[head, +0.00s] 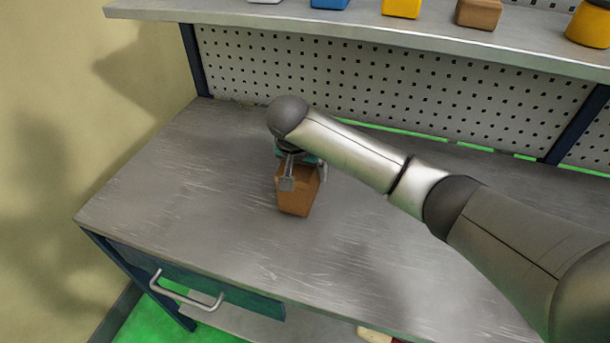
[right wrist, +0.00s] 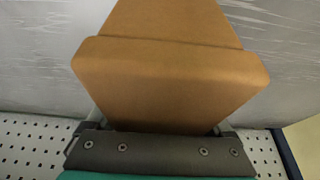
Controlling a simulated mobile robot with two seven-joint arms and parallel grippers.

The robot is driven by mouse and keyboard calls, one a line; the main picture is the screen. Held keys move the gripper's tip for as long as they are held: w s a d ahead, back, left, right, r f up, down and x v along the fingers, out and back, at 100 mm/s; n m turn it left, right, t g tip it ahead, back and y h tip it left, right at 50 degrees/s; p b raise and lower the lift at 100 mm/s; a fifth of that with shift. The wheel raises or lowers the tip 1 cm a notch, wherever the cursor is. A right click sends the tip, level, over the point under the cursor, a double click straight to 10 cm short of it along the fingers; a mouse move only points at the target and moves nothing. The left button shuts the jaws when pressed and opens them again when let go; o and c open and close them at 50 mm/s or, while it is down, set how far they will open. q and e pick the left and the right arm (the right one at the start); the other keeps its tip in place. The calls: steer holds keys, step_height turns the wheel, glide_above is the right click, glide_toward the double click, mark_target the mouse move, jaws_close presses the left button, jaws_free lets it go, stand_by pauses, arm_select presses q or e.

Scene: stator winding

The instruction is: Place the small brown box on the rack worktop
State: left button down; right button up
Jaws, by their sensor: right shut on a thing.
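The small brown box (head: 296,201) is at the left part of the rack worktop (head: 190,185) in the head view. My right gripper (head: 302,180) is shut on it from above, with a finger on each side. In the right wrist view the brown box (right wrist: 165,75) fills the middle, between the fingers of my right gripper (right wrist: 160,130). The box's lower end looks at or very near the worktop; I cannot tell whether it touches. My left gripper is not in view.
An upper shelf (head: 240,12) holds several items, including a yellow box (head: 402,8), another brown box (head: 478,13) and a yellow round container (head: 590,24). A perforated back panel (head: 300,65) stands behind the worktop. A drawer handle (head: 185,297) is at the front. The worktop around the box is clear.

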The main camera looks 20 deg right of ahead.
mark_target(297, 166)
steer(key=shift+f, duration=0.35)
steer(key=o, duration=1.5)
steer(key=shift+f, duration=0.15)
steer(key=p+v, duration=0.3)
steer(key=v, duration=0.9)
